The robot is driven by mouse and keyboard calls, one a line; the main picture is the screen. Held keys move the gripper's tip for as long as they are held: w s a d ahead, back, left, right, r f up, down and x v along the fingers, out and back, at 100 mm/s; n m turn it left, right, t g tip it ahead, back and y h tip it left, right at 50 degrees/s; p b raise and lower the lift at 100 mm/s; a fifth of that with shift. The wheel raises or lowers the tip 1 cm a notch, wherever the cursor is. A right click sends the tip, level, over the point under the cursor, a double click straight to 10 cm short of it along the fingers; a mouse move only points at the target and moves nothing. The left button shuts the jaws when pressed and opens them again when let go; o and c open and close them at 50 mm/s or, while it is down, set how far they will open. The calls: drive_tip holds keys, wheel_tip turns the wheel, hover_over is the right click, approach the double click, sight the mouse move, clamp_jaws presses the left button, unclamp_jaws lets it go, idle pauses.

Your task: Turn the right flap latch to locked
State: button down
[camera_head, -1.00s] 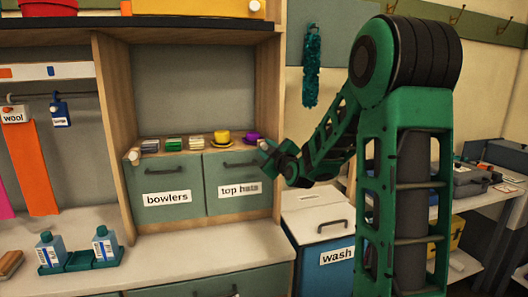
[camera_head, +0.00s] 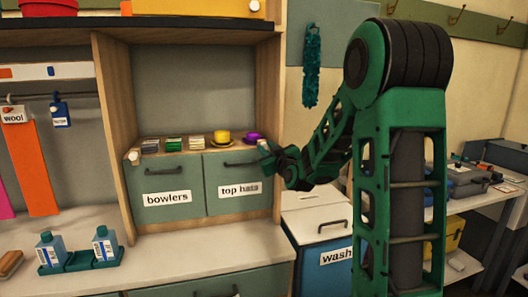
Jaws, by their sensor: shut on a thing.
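The right flap (camera_head: 237,196), labelled "top hats", stands closed beside the left flap (camera_head: 160,206), labelled "bowlers". The right flap's latch (camera_head: 264,147) shows as a small pale piece at the upper right corner of the cabinet, at the fingers of my gripper (camera_head: 266,155). My gripper is shut on this latch, coming in from the right. The fingers hide most of the latch, so its exact turn is hard to read. A similar pale latch (camera_head: 134,155) sits at the left flap's upper left corner.
Folded cloths (camera_head: 174,145), a yellow hat (camera_head: 222,137) and a purple hat (camera_head: 253,137) lie on the shelf above the flaps. A wooden upright (camera_head: 279,80) stands close to my gripper. A "wash" bin (camera_head: 325,265) is below my arm.

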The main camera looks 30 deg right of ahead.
drive_tip(key=m, duration=0.4)
drive_tip(key=m+h, duration=0.1)
drive_tip(key=m, duration=0.8)
drive_tip(key=shift+a+f, duration=0.25)
drive_tip(key=shift+f, duration=0.15)
drive_tip(key=shift+m, duration=0.4)
drive_tip(key=c, duration=1.5)
unclamp_jaws()
drive_tip(key=shift+c, duration=0.2)
drive_tip(key=shift+d+r, duration=0.1)
drive_tip(key=shift+r, duration=0.05)
